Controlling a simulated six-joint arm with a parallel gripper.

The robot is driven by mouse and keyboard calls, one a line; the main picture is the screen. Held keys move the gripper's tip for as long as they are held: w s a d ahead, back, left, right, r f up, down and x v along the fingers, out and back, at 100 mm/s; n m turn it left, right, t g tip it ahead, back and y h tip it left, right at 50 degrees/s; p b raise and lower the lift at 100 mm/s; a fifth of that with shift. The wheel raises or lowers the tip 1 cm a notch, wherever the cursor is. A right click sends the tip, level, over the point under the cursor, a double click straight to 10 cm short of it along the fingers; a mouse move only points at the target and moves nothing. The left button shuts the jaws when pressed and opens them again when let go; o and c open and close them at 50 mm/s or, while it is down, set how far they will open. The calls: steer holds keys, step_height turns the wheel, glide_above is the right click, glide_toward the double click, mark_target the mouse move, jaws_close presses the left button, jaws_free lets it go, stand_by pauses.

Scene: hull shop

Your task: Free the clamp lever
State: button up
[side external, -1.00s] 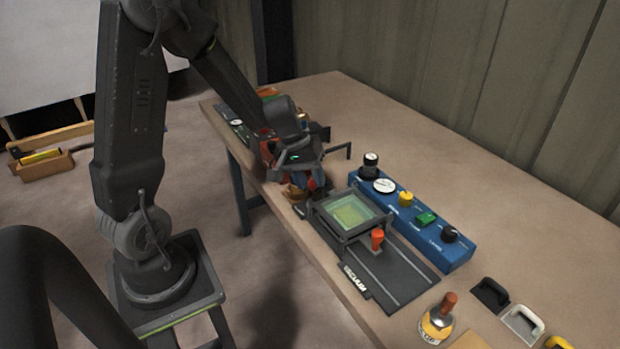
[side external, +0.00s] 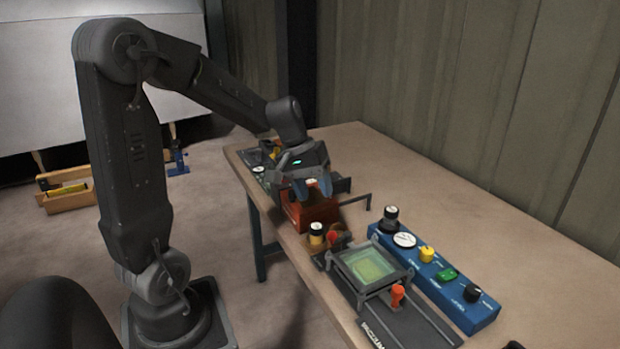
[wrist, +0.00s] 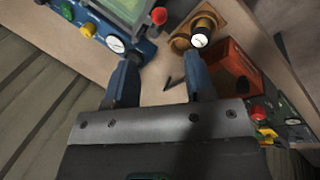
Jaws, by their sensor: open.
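My gripper (side external: 313,188) is over the far half of the bench, beside a red-orange box (side external: 308,212), partly in front of it in the side view. The bar (side external: 356,200) looks bent in the side view. No part is clearly recognisable as the clamp lever. A red-orange handle (side external: 398,294) stands upright at the front corner of a framed greenish plate (side external: 370,264). In the wrist view a red knob (wrist: 159,15) is near that plate.
A blue panel (side external: 450,287) with a dial and coloured knobs lies right of the plate. The bench (side external: 430,200) is clear toward the wall.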

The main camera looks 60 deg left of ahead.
steer(key=shift+v, duration=1.4)
steer(key=s+d+r+m+t+y, duration=0.2)
steer(key=s+d+r+m, duration=0.2)
steer(key=s+d+m, duration=0.4)
steer(key=s+d, duration=0.4)
steer(key=d, duration=0.3)
steer(key=shift+s+m+t+y, duration=0.2)
steer(key=shift+m+t+y, duration=0.2)
